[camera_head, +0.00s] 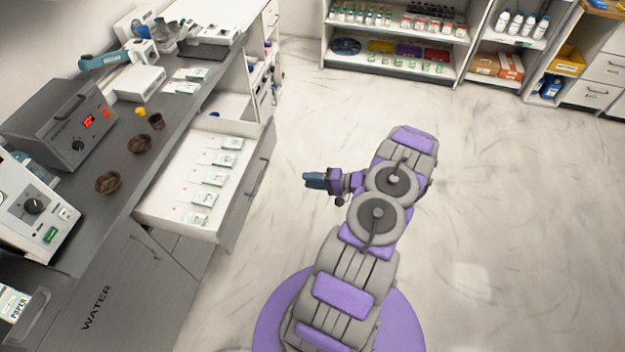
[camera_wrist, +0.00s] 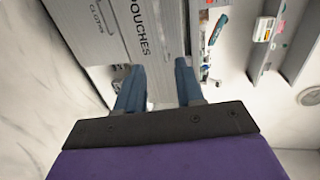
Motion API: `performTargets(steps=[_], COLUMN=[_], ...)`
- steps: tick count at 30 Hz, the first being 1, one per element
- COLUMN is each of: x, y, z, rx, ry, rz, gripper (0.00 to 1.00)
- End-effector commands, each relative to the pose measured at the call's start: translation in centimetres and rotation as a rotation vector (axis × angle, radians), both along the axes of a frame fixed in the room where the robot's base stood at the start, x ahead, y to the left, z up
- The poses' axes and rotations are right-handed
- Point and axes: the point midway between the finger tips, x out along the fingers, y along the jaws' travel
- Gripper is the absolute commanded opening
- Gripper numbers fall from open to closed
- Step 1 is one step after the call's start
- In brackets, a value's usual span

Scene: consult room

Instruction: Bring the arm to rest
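My arm is folded over the open floor, to the right of the counter. My gripper (camera_head: 314,181) points left in the head view, toward the open drawer (camera_head: 184,231), and is apart from it. In the wrist view my gripper (camera_wrist: 158,84) shows two blue fingers standing well apart. Nothing is held between them. Beyond the fingers, the wrist view shows a grey drawer front (camera_wrist: 132,35) lettered "POUCHES".
The drawer stands pulled out with several white-and-green packets inside. The grey counter (camera_head: 165,122) holds a grey device (camera_head: 68,123) with a red display and brown bowls (camera_head: 108,182). Shelves (camera_head: 395,45) stand at the back. The floor (camera_head: 510,200) right of my arm is clear.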

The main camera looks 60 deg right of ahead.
Motion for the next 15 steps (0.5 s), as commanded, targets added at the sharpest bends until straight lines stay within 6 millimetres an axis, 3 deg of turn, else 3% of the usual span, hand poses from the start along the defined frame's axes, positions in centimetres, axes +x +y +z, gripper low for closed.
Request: performTargets(steps=[15], x=[-0.16], y=[0.2], z=[0.11], rx=[-0.002], ry=[0.0], rz=[0.0], gripper=[0.37])
